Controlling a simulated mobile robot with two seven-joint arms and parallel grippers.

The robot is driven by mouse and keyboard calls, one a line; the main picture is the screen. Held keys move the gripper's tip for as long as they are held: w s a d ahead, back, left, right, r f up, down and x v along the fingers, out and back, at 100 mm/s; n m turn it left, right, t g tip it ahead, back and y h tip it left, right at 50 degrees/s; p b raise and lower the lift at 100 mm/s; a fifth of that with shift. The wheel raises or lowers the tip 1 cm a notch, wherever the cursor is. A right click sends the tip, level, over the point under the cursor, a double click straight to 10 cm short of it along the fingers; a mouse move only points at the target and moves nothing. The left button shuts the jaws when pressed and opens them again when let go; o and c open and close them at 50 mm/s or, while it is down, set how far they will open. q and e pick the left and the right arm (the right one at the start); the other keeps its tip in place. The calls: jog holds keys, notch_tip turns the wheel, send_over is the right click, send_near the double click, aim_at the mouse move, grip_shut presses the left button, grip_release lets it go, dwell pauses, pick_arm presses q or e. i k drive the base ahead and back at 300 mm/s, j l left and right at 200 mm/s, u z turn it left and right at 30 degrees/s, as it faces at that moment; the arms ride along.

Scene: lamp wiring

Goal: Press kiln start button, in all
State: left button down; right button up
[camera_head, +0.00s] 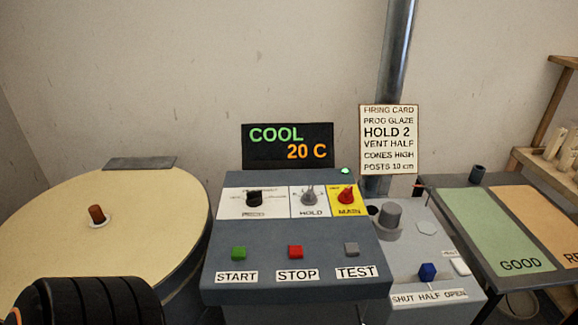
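The kiln control panel (300,259) stands in the middle of the view. The green START button (239,253) is at its lower left, above the START label (237,277). The red STOP button (295,252) is in the middle and the grey TEST button (351,249) is to the right. The display (287,146) reads COOL and 20 C, and a small green lamp (345,170) is lit. Above the buttons are the PROG knob (254,198), the HOLD knob (309,192) and the red MAIN knob (346,195). Neither gripper shows; nothing touches the buttons.
The round kiln lid (150,215) with a brown plug (97,215) is on the left. A black ribbed part fills the lower left corner. A firing card (388,139) is behind the panel. A vent box with a blue knob (428,272) and a GOOD mat (495,228) are right.

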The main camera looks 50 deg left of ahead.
aim_at(240, 253)
jog(key=u, duration=1.45)
